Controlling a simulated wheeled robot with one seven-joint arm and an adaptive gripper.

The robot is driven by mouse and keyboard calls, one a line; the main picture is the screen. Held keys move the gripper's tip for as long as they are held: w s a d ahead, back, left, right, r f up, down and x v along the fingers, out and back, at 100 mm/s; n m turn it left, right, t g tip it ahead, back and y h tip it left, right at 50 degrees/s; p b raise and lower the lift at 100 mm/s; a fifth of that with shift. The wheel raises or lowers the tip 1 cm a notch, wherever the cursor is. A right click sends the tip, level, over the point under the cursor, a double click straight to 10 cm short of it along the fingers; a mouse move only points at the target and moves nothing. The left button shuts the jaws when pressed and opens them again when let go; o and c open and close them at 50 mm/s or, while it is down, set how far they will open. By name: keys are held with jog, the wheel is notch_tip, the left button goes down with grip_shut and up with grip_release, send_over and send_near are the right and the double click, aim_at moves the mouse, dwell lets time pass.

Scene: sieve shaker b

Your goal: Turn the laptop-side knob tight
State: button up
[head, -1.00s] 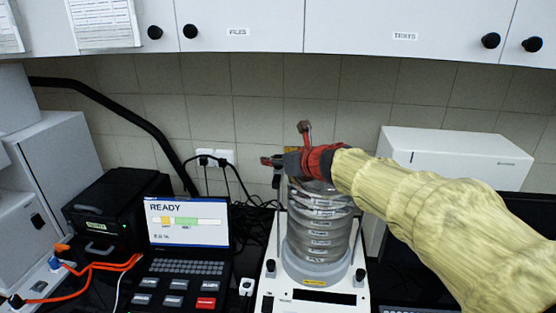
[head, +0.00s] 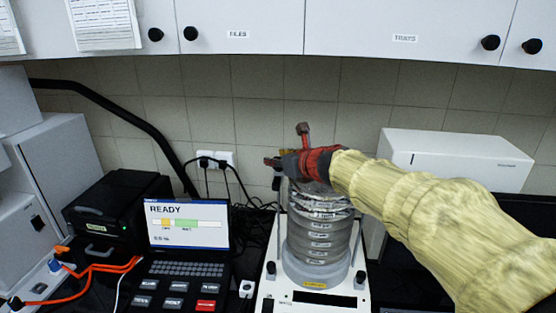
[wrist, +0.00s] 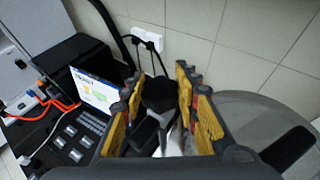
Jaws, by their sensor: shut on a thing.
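The sieve shaker (head: 318,240) is a white base with a stack of clear and metal sieve rings, and thin rods stand beside the stack. My gripper (head: 274,165) reaches in from the right at the top left of the stack, on the side toward the laptop (head: 187,223). In the wrist view, my gripper (wrist: 162,105) has its yellow-padded fingers on both sides of a dark knob (wrist: 158,92), the laptop-side knob. It is shut on this knob. In the head view my gripper largely hides the knob, and how tight it is cannot be seen.
The laptop screen reads READY. A black box (head: 118,208) and orange cables (head: 100,266) lie farther left. Wall sockets (head: 215,160) with black cables are behind. A white box (head: 455,160) stands at the right behind my arm. Cupboards (head: 400,25) hang above.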

jog(key=shift+c, duration=1.1)
jog(key=shift+a+r+m+h+p, duration=0.1)
jog(key=shift+m+h+p, duration=0.2)
jog(key=shift+p, duration=0.15)
jog(key=m+t+h+p, duration=0.1)
jog(key=m+h+p, duration=0.2)
jog(key=h, duration=0.1)
jog(key=shift+r+m+p, duration=0.1)
jog(key=shift+m+p, duration=0.2)
jog(key=shift+p, duration=0.1)
jog(key=m+h+p, duration=0.4)
jog(key=m+h, duration=0.1)
jog(key=h, duration=0.1)
jog(key=shift+g+p, duration=0.35)
jog(key=shift+g, duration=0.05)
jog(key=m+g+h+p, duration=0.2)
jog(key=m+h+p, duration=0.2)
jog(key=shift+d, duration=0.2)
jog(key=m+g+h+p, duration=0.3)
jog(key=m+g+p, duration=0.1)
jog(key=p, duration=0.1)
jog(key=shift+d+m+p, duration=0.1)
jog(key=shift+m+p, duration=0.2)
jog(key=shift+p, duration=0.1)
jog(key=shift+s+g, duration=0.1)
jog(key=shift+g, duration=0.3)
jog(key=o, duration=1.2)
jog(key=shift+f, duration=0.2)
